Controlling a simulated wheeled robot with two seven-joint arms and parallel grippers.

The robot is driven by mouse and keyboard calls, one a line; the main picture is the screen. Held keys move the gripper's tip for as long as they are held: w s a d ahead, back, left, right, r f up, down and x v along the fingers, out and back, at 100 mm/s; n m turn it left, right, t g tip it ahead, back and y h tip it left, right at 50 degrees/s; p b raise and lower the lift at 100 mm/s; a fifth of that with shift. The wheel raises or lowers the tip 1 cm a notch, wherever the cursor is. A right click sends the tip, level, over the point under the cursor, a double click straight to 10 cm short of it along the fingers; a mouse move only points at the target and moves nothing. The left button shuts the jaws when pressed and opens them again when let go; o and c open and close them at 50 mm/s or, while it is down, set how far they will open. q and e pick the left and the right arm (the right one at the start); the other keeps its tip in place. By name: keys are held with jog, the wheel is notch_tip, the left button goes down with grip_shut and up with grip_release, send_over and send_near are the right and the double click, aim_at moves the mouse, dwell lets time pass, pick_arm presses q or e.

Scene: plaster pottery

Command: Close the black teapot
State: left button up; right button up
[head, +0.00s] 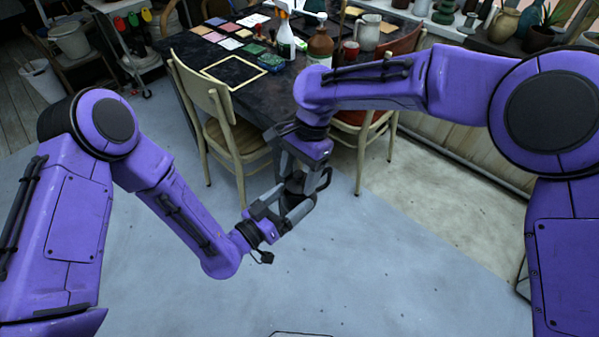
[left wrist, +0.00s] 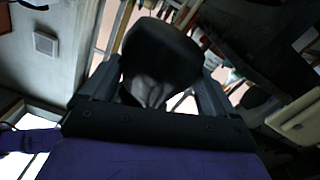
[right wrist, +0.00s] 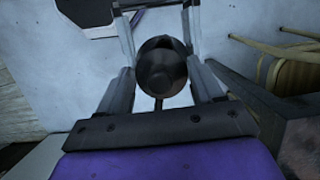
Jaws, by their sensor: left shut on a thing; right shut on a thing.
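The black teapot (head: 295,184) is held off the floor between my two grippers, in the middle of the head view. My left gripper (head: 300,211) comes from the lower left and is shut on the dark teapot body, which fills the space between its fingers in the left wrist view (left wrist: 160,62). My right gripper (head: 304,176) reaches down from above. In the right wrist view a round dark top, seemingly the lid (right wrist: 162,68), lies between its fingers. The fingers hide much of the pot, and I cannot tell whether the lid is seated.
A dark table (head: 190,52) with a spray bottle (head: 285,38), a brown bottle (head: 320,46) and coloured tiles stands behind. A pale wooden chair (head: 215,110) and a red-seated chair (head: 372,122) stand before it. The floor (head: 330,270) below is clear.

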jog(key=shift+f, duration=0.7)
jog(key=o, duration=1.2)
jog(key=shift+r, duration=0.1)
jog(key=v, duration=1.1)
jog(key=shift+w+d+r, duration=0.1)
jog(key=shift+d+r, duration=0.05)
jog(key=shift+r, duration=0.2)
